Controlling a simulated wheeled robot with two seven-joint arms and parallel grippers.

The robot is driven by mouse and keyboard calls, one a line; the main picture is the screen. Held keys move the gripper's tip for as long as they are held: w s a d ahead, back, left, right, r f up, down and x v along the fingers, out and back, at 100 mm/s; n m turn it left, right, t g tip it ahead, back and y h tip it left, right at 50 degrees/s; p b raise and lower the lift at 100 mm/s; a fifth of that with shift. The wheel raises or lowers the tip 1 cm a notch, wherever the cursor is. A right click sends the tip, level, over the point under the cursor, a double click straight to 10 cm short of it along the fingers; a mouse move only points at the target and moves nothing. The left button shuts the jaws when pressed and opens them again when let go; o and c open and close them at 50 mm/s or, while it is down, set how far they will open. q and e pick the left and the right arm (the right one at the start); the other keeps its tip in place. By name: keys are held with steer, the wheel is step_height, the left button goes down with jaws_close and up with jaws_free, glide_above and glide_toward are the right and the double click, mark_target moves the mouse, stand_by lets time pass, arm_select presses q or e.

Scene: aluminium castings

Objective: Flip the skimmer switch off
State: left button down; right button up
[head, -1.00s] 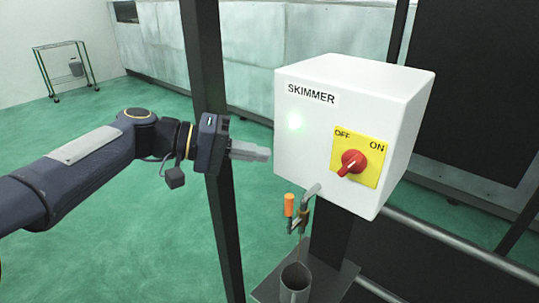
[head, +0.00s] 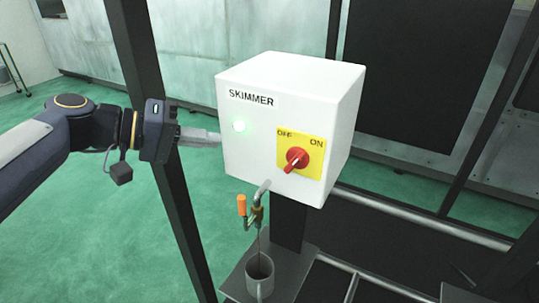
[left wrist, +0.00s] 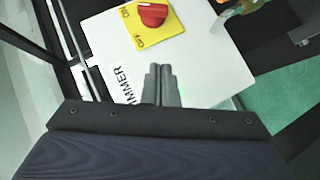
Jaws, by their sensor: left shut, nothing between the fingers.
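The skimmer switch (head: 297,158) is a red rotary knob on a yellow plate (head: 318,170) marked OFF at upper left and ON at right. It is on the front of a white box (head: 335,90) labelled SKIMMER. The knob's exact setting is hard to read. The knob also shows at the top of the left wrist view (left wrist: 153,14). My left gripper (head: 218,139) is shut and empty, its tips by the box's left edge, left of the knob and apart from it. My right gripper is out of view.
Below the box, a bent pipe with an orange-handled valve (head: 242,205) hangs over a grey cup (head: 260,268) on a shelf. A dark upright post (head: 150,70) stands behind my left wrist. Metal rails (head: 420,226) run at the lower right.

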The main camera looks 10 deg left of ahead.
arm_select(q)
steer(key=p, duration=0.2)
glide_toward(297, 168)
steer(key=w+r, duration=0.1)
steer(key=w, duration=0.3)
steer(key=shift+s+d+f, duration=0.1)
steer(key=shift+d+f, duration=0.3)
steer(key=shift+d, duration=0.2)
steer(key=shift+s+d+f, duration=0.1)
steer(key=shift+d+f, duration=0.35)
steer(key=shift+d, duration=0.15)
steer(key=shift+s+d+f, duration=0.1)
steer(key=shift+d+f, duration=0.2)
steer(key=shift+d, duration=0.1)
steer(key=f+h+b, duration=0.1)
steer(key=f+b, duration=0.1)
steer(key=b, duration=0.5)
steer(key=shift+s+d+n, duration=0.1)
steer(key=shift+n, duration=0.3)
steer(key=shift+r, duration=0.2)
